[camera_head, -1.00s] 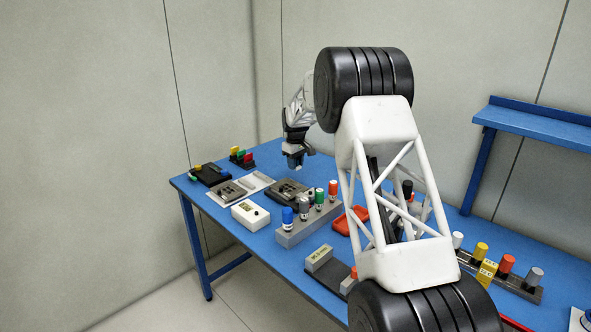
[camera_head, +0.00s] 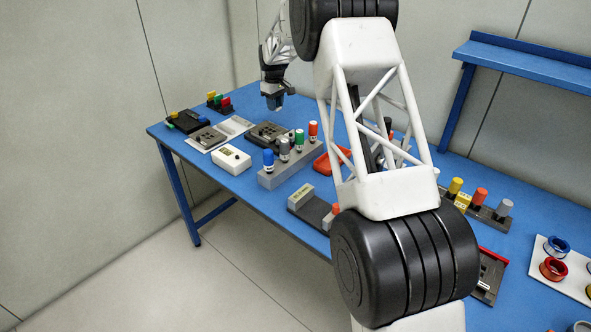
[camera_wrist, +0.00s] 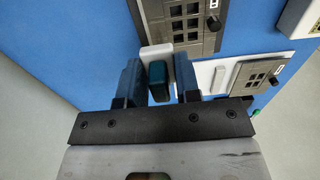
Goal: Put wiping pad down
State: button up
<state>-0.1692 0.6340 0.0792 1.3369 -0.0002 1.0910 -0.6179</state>
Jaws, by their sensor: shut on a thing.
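The wiping pad (camera_wrist: 158,83) shows in the wrist view as a small teal block with a pale layer beyond it, between the two blue fingers. My gripper (camera_wrist: 158,76) is shut on it. In the head view my gripper (camera_head: 273,102) hangs pointing down over the far left part of the blue table, just behind a dark fixture (camera_head: 269,134). The pad cannot be told apart from the blue fingertips there. In the wrist view the pad is close to the edge of a grey plate with dark square pockets (camera_wrist: 190,24).
A grey block of coloured-cap bottles (camera_head: 288,165), a white box (camera_head: 231,159) and a red tray (camera_head: 332,161) stand nearby. A black holder with coloured blocks (camera_head: 184,122) is at the far left. Bare blue table shows left of my gripper in the wrist view (camera_wrist: 85,55).

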jog(key=s+d+r, duration=0.1)
jog(key=s+d, duration=0.2)
jog(key=s, duration=0.8)
jog(key=s+d+r, duration=0.1)
jog(key=s+d, duration=0.2)
jog(key=s, duration=0.9)
send_over(302, 185)
notch_tip(302, 185, down, 4)
jog(key=shift+f, duration=3.1)
jog(key=shift+f, duration=1.85)
jog(key=shift+f, duration=0.15)
jog(key=o, duration=1)
